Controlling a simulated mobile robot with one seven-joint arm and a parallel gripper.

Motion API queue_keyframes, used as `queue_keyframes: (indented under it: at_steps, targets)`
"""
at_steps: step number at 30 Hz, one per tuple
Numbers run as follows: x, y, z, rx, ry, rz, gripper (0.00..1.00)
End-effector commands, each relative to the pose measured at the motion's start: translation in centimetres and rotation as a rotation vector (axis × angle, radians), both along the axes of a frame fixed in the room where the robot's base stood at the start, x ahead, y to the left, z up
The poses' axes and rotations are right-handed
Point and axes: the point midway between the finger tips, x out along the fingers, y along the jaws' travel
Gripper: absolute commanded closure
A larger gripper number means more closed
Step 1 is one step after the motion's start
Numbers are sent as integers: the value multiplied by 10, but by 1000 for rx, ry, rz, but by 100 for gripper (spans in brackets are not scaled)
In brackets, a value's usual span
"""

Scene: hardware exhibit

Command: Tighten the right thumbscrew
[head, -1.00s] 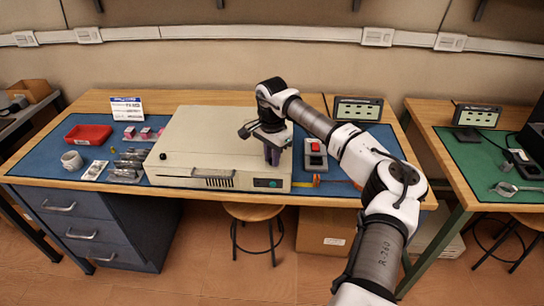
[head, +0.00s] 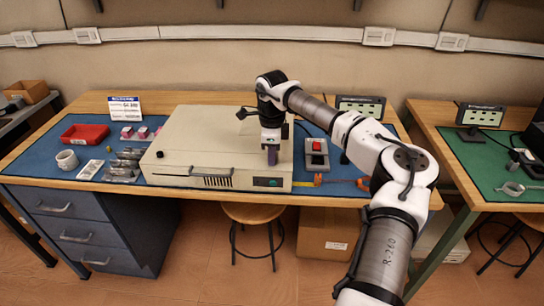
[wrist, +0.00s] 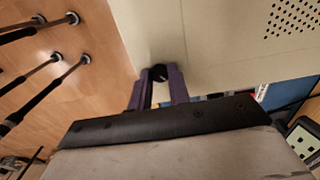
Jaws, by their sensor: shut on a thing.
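The beige equipment case (head: 205,135) lies on the blue mat, with a handle and a small green-lit panel on its front. The left thumbscrew (head: 161,155) is a black knob on its top at the front left. My gripper (head: 271,156) points down at the front right of the case top. In the wrist view its two purple fingers (wrist: 159,82) are shut on the right thumbscrew (wrist: 159,71), a dark round knob at the case edge. In the head view the fingers hide this knob. I cannot tell how far it is screwed in.
A grey box with a red switch (head: 316,152) stands close right of the case. A stool (head: 251,215) stands below the front edge.

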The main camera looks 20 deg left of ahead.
Motion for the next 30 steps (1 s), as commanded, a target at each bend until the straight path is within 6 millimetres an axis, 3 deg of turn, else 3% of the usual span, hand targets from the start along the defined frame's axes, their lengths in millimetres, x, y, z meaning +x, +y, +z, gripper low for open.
queue_keyframes:
  at_steps: [30]
  targets:
    - [1,-1,0,-1,-3,-967,100]
